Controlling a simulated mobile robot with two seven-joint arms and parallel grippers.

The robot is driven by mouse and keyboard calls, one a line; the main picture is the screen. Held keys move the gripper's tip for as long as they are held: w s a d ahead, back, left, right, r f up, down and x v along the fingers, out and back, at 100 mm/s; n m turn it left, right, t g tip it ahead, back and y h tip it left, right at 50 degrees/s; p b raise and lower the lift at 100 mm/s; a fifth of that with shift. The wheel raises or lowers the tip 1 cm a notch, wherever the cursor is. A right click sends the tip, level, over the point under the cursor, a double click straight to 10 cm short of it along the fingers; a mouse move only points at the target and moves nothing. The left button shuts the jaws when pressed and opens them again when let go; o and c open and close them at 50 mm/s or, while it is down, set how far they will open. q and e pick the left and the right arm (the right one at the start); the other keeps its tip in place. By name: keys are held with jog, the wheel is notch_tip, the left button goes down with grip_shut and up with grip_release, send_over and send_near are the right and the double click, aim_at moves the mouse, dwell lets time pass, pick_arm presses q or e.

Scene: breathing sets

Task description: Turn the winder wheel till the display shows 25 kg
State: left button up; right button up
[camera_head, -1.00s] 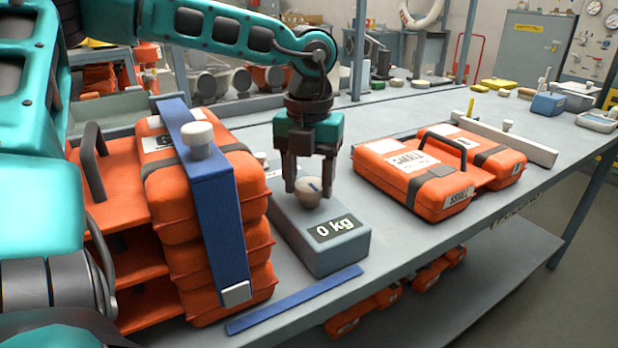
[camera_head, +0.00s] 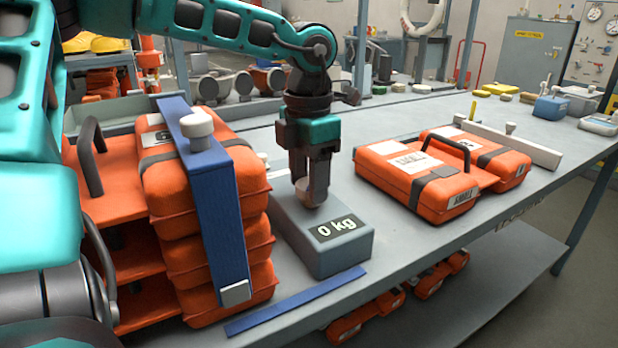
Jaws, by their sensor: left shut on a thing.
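The grey winder box (camera_head: 328,252) stands on the bench, and its display (camera_head: 337,228) reads 0 kg. The round beige winder wheel (camera_head: 307,197) sits on top of the box, mostly hidden by the gripper. My left gripper (camera_head: 310,190) points down over the box with its fingers shut on the wheel. A blue strap (camera_head: 212,190) runs over a stack of orange cases (camera_head: 163,186) left of the box, and a white knob (camera_head: 198,130) sits on the strap. My right gripper is not in view.
A flat blue strip (camera_head: 297,300) lies on the bench in front of the box. Orange cases with a black handle (camera_head: 425,175) lie to the right, by a grey bar (camera_head: 520,148). More orange cases sit on the lower shelf (camera_head: 455,290).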

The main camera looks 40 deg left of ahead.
pick_arm(q)
jog(key=shift+a+m, duration=0.1)
jog(key=shift+m, duration=0.7)
jog(key=o, duration=1)
jog(key=shift+o, duration=0.2)
notch_tip(320, 180, up, 13)
jog(key=p, duration=0.3)
